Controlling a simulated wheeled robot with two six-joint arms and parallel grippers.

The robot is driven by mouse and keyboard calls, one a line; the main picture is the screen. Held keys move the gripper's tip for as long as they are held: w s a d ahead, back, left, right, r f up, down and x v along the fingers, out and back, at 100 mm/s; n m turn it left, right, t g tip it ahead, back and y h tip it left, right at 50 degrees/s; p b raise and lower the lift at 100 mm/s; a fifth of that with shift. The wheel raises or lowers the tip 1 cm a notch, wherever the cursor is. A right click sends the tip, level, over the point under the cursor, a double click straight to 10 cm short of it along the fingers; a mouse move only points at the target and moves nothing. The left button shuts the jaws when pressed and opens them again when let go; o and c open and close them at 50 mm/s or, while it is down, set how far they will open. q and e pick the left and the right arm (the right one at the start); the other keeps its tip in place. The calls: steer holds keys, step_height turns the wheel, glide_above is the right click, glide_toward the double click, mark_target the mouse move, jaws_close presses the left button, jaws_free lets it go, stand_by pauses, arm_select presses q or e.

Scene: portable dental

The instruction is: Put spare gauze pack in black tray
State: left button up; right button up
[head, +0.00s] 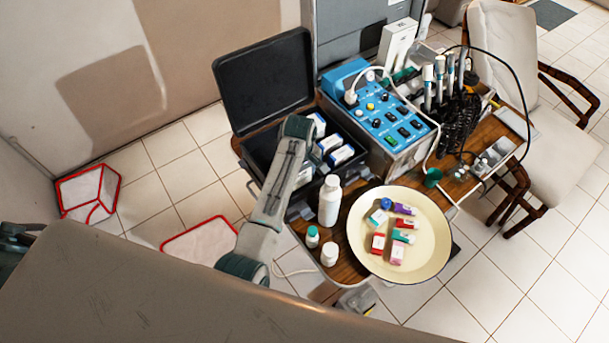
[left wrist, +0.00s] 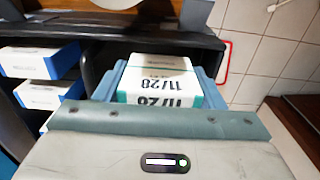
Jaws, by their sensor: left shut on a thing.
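My left gripper (left wrist: 160,80) is shut on a white pack with a teal stripe (left wrist: 160,85), printed "11/28", which sits between its two blue-grey fingers. In the head view my left arm reaches over an open black case, whose raised lid (head: 265,80) stands at the back; the fingers and held pack are hidden there behind my arm. In the left wrist view the pack is beside black walls (left wrist: 180,35); I cannot tell whether it touches anything below. My right gripper is not in view.
White and blue boxes (head: 341,155) stand in the case; two also show in the left wrist view (left wrist: 40,60). White bottles (head: 330,200), a cream plate of small boxes (head: 425,255) and a blue control unit (head: 385,110) crowd the wooden table.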

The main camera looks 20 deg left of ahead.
mark_target(301, 184)
arm_select(q)
steer(key=shift+f, duration=0.9)
steer(key=shift+w+f+p, duration=0.25)
steer(key=shift+f+p, duration=0.2)
steer(key=shift+f, duration=0.35)
step_height(301, 184, down, 2)
steer(key=shift+w+f, duration=0.1)
steer(key=shift+f, duration=0.1)
steer(key=o, duration=0.6)
steer(key=shift+f, duration=0.1)
steer(key=o, duration=0.4)
steer(key=shift+o, duration=0.2)
steer(key=shift+r, duration=0.3)
step_height(301, 184, up, 11)
steer(key=b, duration=0.3)
steer(key=shift+b, duration=0.4)
steer(key=shift+r, duration=0.35)
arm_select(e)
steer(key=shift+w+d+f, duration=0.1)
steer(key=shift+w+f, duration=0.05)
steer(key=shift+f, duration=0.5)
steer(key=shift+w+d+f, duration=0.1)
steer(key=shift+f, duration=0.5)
